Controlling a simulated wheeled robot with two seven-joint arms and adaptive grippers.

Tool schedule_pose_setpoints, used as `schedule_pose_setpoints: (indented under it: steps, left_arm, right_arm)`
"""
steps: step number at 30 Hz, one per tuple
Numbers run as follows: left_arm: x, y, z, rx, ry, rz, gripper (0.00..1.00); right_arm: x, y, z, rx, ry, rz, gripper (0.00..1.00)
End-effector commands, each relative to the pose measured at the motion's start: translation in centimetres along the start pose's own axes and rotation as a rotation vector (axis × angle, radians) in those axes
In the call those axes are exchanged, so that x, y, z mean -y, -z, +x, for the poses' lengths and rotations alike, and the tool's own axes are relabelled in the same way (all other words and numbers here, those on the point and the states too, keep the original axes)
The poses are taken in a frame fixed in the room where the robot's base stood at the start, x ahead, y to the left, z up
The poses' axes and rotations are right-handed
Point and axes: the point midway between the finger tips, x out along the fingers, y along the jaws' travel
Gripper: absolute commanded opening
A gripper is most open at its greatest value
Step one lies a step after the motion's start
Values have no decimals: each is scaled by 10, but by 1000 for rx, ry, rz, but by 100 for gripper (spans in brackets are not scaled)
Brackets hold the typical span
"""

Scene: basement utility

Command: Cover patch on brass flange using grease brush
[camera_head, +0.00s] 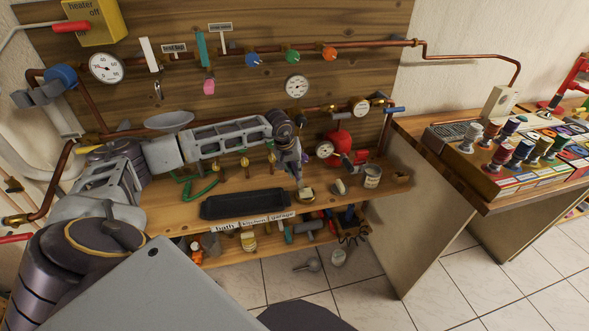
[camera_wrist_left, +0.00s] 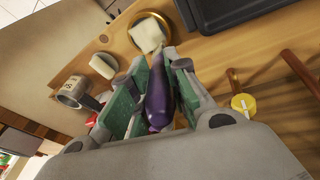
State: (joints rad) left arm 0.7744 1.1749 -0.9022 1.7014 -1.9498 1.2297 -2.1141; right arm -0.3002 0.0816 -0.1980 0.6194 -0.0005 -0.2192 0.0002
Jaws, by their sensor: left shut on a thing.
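My left gripper (camera_head: 298,181) reaches over the workbench from the left. In the left wrist view its green-padded fingers (camera_wrist_left: 155,62) are shut on the purple handle of the grease brush (camera_wrist_left: 158,98). The brass flange (camera_wrist_left: 168,25) is a round ring on the bench just beyond the fingertips, with a pale square patch (camera_wrist_left: 146,34) over it. In the head view the flange (camera_head: 306,194) lies right by the gripper's tip. The brush's bristle end is not clear, so I cannot tell whether it touches the patch. My right gripper is not in view.
A black tray (camera_head: 245,204) lies left of the flange. A pale block (camera_head: 339,186) and a tin (camera_head: 372,177) stand to its right. A red device (camera_head: 340,143), pipes and gauges are behind. A shelf below holds several small items.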

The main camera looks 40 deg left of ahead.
Motion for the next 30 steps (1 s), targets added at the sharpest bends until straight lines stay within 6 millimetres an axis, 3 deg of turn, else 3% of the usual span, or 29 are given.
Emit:
schedule_pose_setpoints:
  steps: [15,30]
  left_arm:
    - [-5,-18,-4,0,0,-1,0]
    - [-5,-16,-4,-1,-1,0,0]
  right_arm:
    - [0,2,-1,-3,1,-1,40]
    - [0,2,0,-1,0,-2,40]
